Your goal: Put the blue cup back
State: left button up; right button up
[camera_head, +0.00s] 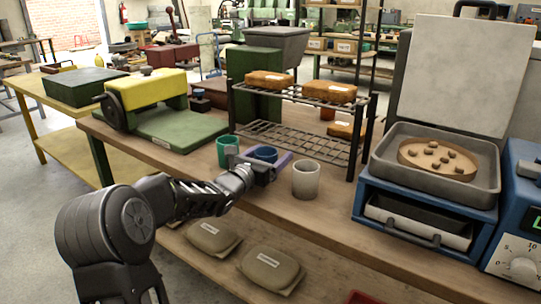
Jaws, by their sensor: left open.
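The blue cup (265,153) stands on the wooden workbench (345,205) near its front edge, with its lower part hidden by my left gripper. My left gripper (266,160) is open at the blue cup, with its fingers to either side of it. I cannot tell whether the fingers touch the cup. My right gripper is not in view.
A green cup (227,151) stands close left of the gripper and a pale grey cup (305,180) close right. A two-tier wire rack (300,140) with brown blocks stands behind. A blue machine with a grey tray (395,177) is at the right.

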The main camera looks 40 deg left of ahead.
pick_arm(q)
jog(key=shift+r+p, duration=0.15)
jog(key=shift+p, duration=0.15)
jog(key=shift+s, duration=0.35)
jog(key=s, duration=0.7)
jog(key=s+d, duration=0.1)
jog(key=s, duration=0.3)
jog(key=shift+s+b, duration=0.15)
jog(key=shift+b, duration=0.2)
jog(key=shift+f, duration=0.2)
